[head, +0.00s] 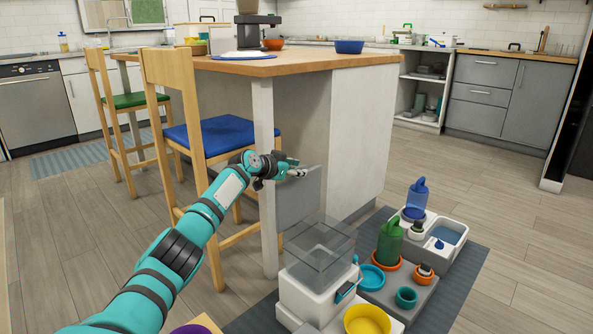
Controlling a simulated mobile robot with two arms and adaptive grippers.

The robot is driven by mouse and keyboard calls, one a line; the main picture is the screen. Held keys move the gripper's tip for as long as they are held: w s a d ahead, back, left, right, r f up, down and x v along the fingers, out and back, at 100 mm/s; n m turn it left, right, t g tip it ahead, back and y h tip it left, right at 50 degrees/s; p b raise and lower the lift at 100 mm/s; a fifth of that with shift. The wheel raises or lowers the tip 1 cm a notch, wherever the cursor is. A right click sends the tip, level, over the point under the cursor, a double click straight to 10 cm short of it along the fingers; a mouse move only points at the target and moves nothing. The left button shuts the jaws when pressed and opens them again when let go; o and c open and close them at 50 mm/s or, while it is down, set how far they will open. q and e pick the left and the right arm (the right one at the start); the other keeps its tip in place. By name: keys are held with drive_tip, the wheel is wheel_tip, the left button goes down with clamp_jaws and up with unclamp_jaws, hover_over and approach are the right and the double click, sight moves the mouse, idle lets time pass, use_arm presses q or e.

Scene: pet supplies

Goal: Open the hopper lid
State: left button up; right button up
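The pet feeder has a white base (305,299) and a clear, box-shaped hopper (318,262) on top. A grey panel, which looks like the hopper lid (300,203), stands about upright along the hopper's far left edge. The hopper's top looks uncovered, and no food shows inside. My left gripper (296,172) is at the panel's upper edge, over its top. It is small and seen side-on, so I cannot tell whether its fingers are closed on the panel or only touching it. My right gripper is not in view.
A yellow bowl (367,322) sits in front of the feeder. Teal bowls, a green can (389,243), a blue dispenser (415,199) and a water tray (440,231) stand right of it on a grey mat (455,286). The kitchen island (340,135) and blue-seated chair (205,137) stand behind.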

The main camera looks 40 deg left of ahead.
use_arm(q)
drive_tip(key=shift+s, duration=0.15)
drive_tip(key=v, duration=1.1)
drive_tip(key=shift+s+r, duration=0.25)
drive_tip(key=shift+s, duration=0.05)
